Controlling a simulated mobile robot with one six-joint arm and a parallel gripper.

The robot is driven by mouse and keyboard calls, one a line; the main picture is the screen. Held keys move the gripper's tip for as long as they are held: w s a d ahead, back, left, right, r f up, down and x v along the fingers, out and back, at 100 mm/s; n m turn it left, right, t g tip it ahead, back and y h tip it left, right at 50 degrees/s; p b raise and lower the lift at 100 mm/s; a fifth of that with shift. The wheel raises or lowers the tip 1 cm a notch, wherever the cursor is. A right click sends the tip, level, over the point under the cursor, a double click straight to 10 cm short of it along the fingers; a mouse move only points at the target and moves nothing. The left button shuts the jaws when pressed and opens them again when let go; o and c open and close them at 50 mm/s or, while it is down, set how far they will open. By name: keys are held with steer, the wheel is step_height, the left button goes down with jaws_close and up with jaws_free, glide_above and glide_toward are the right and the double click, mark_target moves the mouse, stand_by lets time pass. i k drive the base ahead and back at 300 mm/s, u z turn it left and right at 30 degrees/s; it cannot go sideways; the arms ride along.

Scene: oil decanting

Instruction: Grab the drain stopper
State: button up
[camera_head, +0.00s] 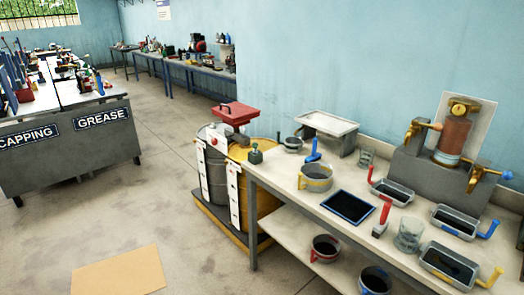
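I cannot tell for sure which thing is the drain stopper. Small upright pieces that show are a dark green knobbed piece (256,153) at the left end of the workbench, a blue-handled piece (314,152) near the back, and a red-handled piece (382,218) right of the dark blue-rimmed pad. The workbench (278,186) stands at the right. My gripper is not in view.
Drums (262,155) with a red tray (235,112) above stand left of the bench. A yellow-banded pot (315,178), glass beaker (409,234), several handled pans and a copper apparatus (453,140) crowd the bench. Open floor (120,215) lies left, with cardboard (118,272).

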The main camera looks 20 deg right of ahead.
mark_target(254, 145)
steer(key=z, duration=0.1)
steer(key=i, duration=1.2)
steer(key=u, duration=5.05)
steer(key=i, duration=0.15)
steer(key=z, duration=3.25)
steer(key=i, duration=0.4)
steer(key=u, duration=0.05)
